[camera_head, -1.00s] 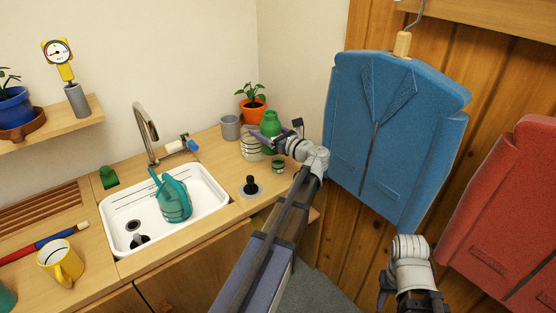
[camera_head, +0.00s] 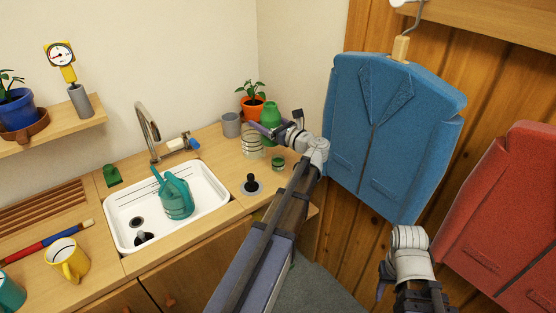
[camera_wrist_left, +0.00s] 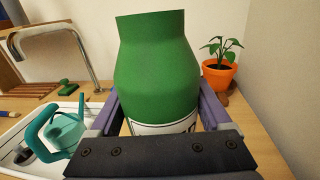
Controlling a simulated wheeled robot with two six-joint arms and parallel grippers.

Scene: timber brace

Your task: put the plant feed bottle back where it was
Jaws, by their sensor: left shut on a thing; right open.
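The plant feed bottle (camera_head: 269,112) is green with a narrower neck and a white label low down. My left gripper (camera_head: 277,129) is shut on it over the far right of the counter. It fills the middle of the left wrist view (camera_wrist_left: 158,75), upright between the fingers. Its lower part is hidden there by the gripper. A pale ringed holder (camera_head: 251,146) stands on the counter just below and left of the bottle in the head view, see-through between its rings. I cannot tell the bottle's height above the counter. My right gripper (camera_head: 383,284) is open and empty at the lower right.
An orange potted plant (camera_head: 252,107) and a grey cup (camera_head: 231,125) stand close by. A small green jar (camera_head: 278,163) and a black-knobbed disc (camera_head: 251,186) are in front. The sink (camera_head: 125,207) holds a teal watering can (camera_head: 176,198). A blue jacket (camera_head: 390,135) hangs right.

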